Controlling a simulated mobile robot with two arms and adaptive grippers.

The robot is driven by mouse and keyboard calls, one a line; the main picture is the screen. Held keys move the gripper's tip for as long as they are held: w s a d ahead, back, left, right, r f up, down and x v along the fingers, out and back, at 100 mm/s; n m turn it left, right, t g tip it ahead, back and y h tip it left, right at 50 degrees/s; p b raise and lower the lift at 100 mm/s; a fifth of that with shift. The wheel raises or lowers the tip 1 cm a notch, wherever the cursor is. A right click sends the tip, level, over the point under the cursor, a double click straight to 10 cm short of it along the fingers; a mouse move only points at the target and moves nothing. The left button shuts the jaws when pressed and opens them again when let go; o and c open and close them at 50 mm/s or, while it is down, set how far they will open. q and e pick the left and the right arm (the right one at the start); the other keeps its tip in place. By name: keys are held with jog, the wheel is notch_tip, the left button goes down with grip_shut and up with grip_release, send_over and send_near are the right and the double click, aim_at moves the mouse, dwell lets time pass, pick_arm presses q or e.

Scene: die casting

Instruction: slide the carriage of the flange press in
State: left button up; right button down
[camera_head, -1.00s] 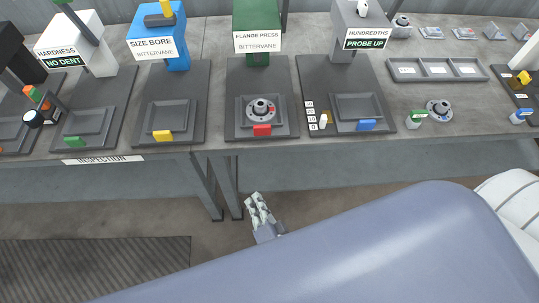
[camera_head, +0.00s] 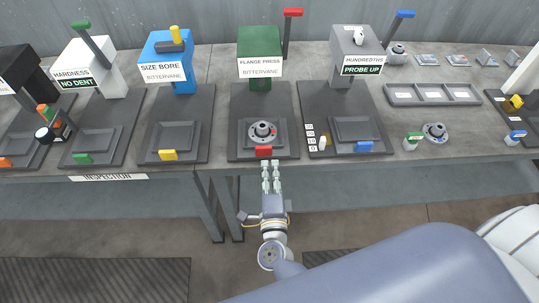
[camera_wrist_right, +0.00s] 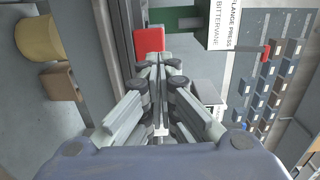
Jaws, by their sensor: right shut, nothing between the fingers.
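The flange press (camera_head: 260,62) is a green machine with a white name sign, in the middle of the bench. Its carriage (camera_head: 246,142) is a grey tray near the front of the dark base, with a red tab (camera_head: 263,151) at its front. A grey metal flange (camera_head: 262,132) sits on the carriage. My right gripper (camera_head: 271,165) is shut and empty, just in front of the red tab at the bench's front edge. In the right wrist view the red tab (camera_wrist_right: 149,40) lies just beyond the shut fingertips (camera_wrist_right: 158,58); I cannot tell if they touch. My left gripper is not in view.
The size bore station (camera_head: 170,70) stands to the left and the hundredths station (camera_head: 355,60) to the right. The press's red-handled lever (camera_head: 289,30) stands upright behind it. Another flange (camera_head: 435,131) lies on the bench at right. The floor in front is free.

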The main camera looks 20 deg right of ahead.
aim_at(267, 130)
jog(key=x, duration=0.2)
jog(key=shift+w, duration=0.3)
jog(key=shift+w+d+p, duration=0.2)
jog(key=shift+w+p, duration=0.15)
jog(key=shift+w, duration=0.2)
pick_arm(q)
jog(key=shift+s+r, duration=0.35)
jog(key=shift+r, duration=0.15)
pick_arm(e)
jog(key=b+x, duration=0.1)
jog(key=x, duration=0.9)
jog(key=shift+f+b, duration=0.15)
jog(key=shift+b, duration=0.25)
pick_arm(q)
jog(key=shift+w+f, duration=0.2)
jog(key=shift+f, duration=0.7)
pick_arm(e)
jog(key=shift+s, duration=0.1)
